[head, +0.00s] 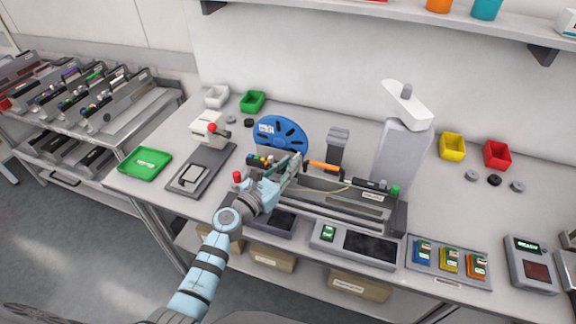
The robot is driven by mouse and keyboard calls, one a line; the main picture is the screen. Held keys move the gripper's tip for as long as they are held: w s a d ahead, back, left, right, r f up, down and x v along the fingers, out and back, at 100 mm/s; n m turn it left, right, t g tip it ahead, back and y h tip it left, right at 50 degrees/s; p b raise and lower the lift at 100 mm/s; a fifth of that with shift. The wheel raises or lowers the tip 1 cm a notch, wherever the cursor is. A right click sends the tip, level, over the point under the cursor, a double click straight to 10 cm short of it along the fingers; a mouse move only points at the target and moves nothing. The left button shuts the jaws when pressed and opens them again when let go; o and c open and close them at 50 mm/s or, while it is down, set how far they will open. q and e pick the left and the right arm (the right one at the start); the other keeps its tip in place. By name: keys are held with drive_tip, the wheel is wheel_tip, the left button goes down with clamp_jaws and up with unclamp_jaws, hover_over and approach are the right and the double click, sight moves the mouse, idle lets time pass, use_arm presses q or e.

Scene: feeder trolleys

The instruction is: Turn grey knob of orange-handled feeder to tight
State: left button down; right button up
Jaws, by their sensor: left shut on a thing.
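The orange-handled feeder lies on the grey fixture (345,208) in the middle of the bench. Its orange handle (325,166) points to the right. My left gripper (296,161) comes in from the front left and is at the feeder, just left of the orange handle. Its jaws are shut on a small part there, which looks to be the grey knob. The fingers hide the knob, so its turn position cannot be read. My right gripper is out of the picture.
A blue reel (281,134) stands behind the gripper. A red knob (237,177) and a green knob (395,191) flank the fixture. A grey post (402,150) rises at the right. A green tray (146,164) lies at the left. A trolley (140,121) with several feeders stands far left.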

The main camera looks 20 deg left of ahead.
use_arm(q)
drive_tip(key=shift+w+a+f+m+g+h+b, duration=0.1)
drive_tip(key=shift+a+m+g+h+b, duration=0.05)
drive_tip(key=shift+m+g+h+b, duration=1.05)
drive_tip(key=shift+w+a+r+m+g+h+b, duration=0.15)
drive_tip(key=shift+m+g+h+b, duration=0.6)
drive_tip(key=shift+h+b, duration=0.75)
drive_tip(key=shift+w+a+f+m+g+h+b, duration=0.1)
drive_tip(key=shift+a+f+m+g+h+b, duration=0.1)
drive_tip(key=shift+m+g+h+b, duration=0.9)
drive_tip(key=shift+t, duration=0.25)
drive_tip(key=c, duration=1.8)
unclamp_jaws()
